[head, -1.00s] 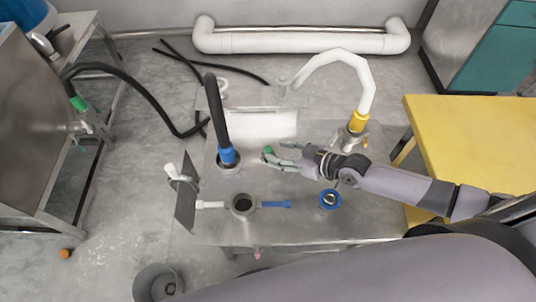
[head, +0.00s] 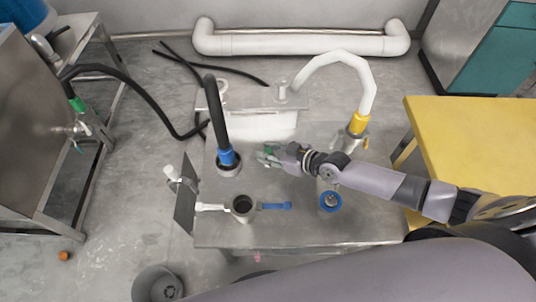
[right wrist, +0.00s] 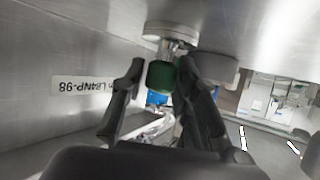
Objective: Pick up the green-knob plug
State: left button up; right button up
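The green-knob plug (right wrist: 161,77) is between the two fingers of my right gripper (right wrist: 157,70) in the right wrist view. The green knob sits in front of a pale round metal fitting at the top of that view. The fingers stand on either side of the knob, with a visible gap on its left side, so the gripper looks open around it. In the head view my right gripper (head: 266,155) is over the steel table, and its fingers largely cover the green knob. My left gripper is not in view.
A black hose with a blue collar (head: 228,158) stands just left of my right gripper. A white hose with a yellow collar (head: 357,124) is at right. A round port with a blue handle (head: 274,206) and a blue-ringed port (head: 330,201) lie nearer on the steel table (head: 300,232).

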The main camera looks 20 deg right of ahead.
grip_shut()
jog(key=shift+r, duration=0.15)
